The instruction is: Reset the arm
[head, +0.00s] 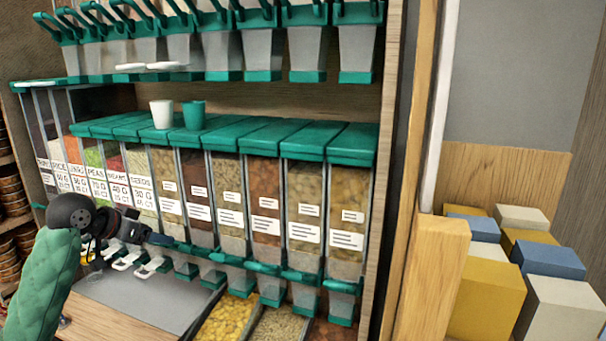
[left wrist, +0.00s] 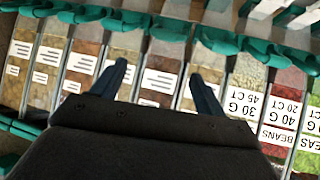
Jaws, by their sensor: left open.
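My left arm comes in at the lower left of the head view in a green padded sleeve (head: 45,275). My left gripper (head: 160,238) is in front of the lower row of dispensers, pointing right. In the left wrist view its two dark fingers (left wrist: 160,82) stand apart with nothing between them. Behind them are labelled dispensers (left wrist: 160,72), which look upside down there. I cannot tell the exact gap between the fingertips and the dispenser fronts. My right gripper is in neither view.
A white cup (head: 161,114) and a green cup (head: 194,114) stand on the green dispenser lids. A grey panel (head: 145,300) lies below my left gripper. Open bins with yellow grains (head: 225,318) are beside it. A wooden post (head: 425,280) and stacked coloured blocks (head: 487,295) are at right.

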